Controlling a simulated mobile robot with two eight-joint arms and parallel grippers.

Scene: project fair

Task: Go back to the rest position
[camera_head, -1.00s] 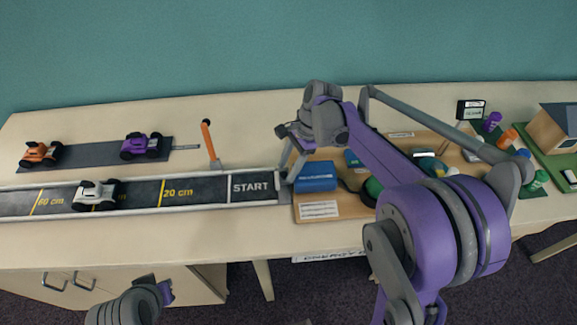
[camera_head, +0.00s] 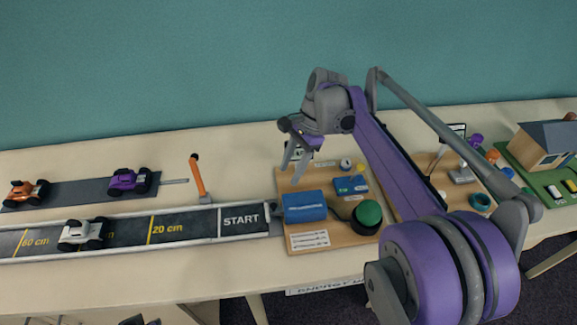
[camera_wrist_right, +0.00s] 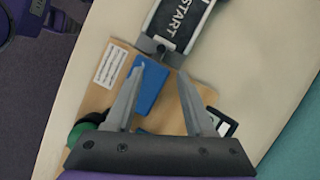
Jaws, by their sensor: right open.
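My right gripper (camera_head: 295,171) is open and empty, pointing down above the back left of a wooden board (camera_head: 334,239). In the right wrist view its two fingers (camera_wrist_right: 160,72) are spread, with nothing between them but the board and part of a blue block (camera_wrist_right: 152,92) beyond. The blue block (camera_head: 304,207) lies on the board below the gripper in the head view, beside a green dome (camera_head: 369,213). My right arm reaches in from the lower right and hides part of the table. My left gripper does not show.
A track marked START (camera_head: 190,229) runs left from the board, with a white car (camera_head: 82,234) on it. An orange-handled upright lever (camera_head: 197,178) stands behind it. A purple car (camera_head: 128,181) and orange car (camera_head: 27,192) are further left. A model house (camera_head: 543,145) is at right.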

